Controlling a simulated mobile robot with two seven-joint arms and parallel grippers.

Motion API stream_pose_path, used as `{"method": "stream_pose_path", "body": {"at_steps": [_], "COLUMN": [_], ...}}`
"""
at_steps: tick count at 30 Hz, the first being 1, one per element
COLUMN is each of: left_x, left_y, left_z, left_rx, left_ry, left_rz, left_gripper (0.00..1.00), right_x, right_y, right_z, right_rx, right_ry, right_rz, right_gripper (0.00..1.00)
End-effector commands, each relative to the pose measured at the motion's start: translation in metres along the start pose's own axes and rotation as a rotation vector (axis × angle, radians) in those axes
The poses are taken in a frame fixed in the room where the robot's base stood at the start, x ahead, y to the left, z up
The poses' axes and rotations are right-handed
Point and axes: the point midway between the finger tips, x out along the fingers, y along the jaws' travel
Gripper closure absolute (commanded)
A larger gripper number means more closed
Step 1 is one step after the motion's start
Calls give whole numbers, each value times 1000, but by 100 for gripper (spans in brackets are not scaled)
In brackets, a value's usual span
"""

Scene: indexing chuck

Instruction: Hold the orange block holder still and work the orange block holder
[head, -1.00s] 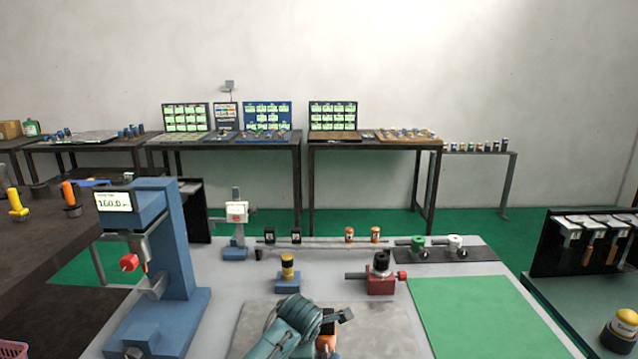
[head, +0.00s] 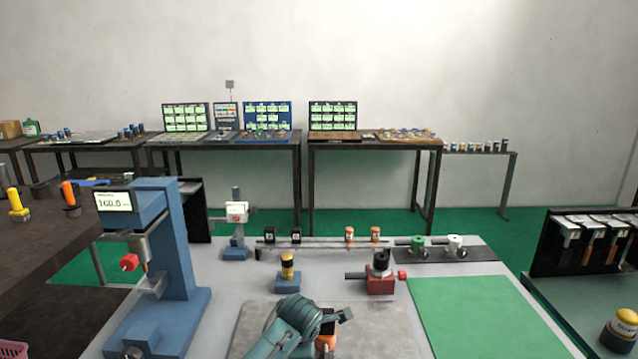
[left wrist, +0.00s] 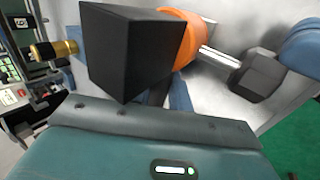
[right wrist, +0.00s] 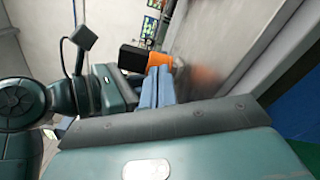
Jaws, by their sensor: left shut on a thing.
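The orange block holder shows in the head view as an orange part (head: 326,343) below a black block, at the bottom centre, partly behind a teal arm. In the left wrist view the black block (left wrist: 125,50) is large, with the orange collar (left wrist: 183,38) behind it. A metal rod with a dark hexagonal knob (left wrist: 262,75) runs out from the collar. My left gripper is shut on the holder; its contact is mostly hidden. In the right wrist view, my right gripper's blue fingers (right wrist: 156,88) lie close together near the orange collar (right wrist: 158,62); their gap is unclear.
A blue press with a display (head: 175,260) stands left on the grey table. A blue stand with a yellow-black plug (head: 287,275) and a red fixture (head: 381,280) stand behind the arm. A green mat (head: 480,315) at right is clear.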

Motion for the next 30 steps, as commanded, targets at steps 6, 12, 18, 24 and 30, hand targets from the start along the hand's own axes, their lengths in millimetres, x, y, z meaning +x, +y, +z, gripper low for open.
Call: {"method": "stream_pose_path", "body": {"at_steps": [6,12,18,24,30], "left_x": [2,3,3,3,3], "left_y": [-5,-5,-5,-5,-5], "left_z": [1,1,0,0,0], "left_rx": [1,1,2,2,2], "left_ry": [0,1,1,1,1], "left_rz": [-11,-11,-12,-12,-12], "left_gripper": [100,100,100,100,100], "right_x": [-2,-7,-30,-52,-61], "right_y": [-3,-5,-4,-4,-3], "right_z": [0,4,5,6,6], "right_rx": [1,1,2,0,0], "right_ry": [11,8,6,5,3], "right_rz": [0,-1,-1,0,1], "right_gripper": [100,100,100,100,100]}}
